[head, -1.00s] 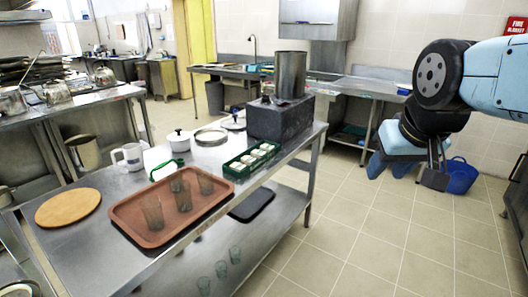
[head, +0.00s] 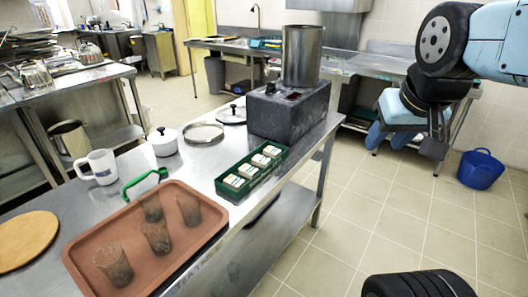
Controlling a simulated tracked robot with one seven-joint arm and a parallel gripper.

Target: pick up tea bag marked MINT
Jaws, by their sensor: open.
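Several small pale square packets (head: 248,171) lie in a row in a dark green tray (head: 222,192) on the metal counter in the head view. They look like the tea bags. Their markings are too small to read, so I cannot tell which one is marked MINT. My gripper (head: 412,145) hangs below my arm at the right, over the floor and well to the right of the tray. It is open and no held thing shows in it. It touches neither the tray nor the packets.
A dark grey block (head: 290,112) carrying a tall steel pot (head: 301,56) stands behind the tray. A brown tray (head: 85,249) with several glasses, a white mug (head: 101,166) and a white lidded pot (head: 164,142) are left. A blue bucket (head: 480,168) stands on open floor.

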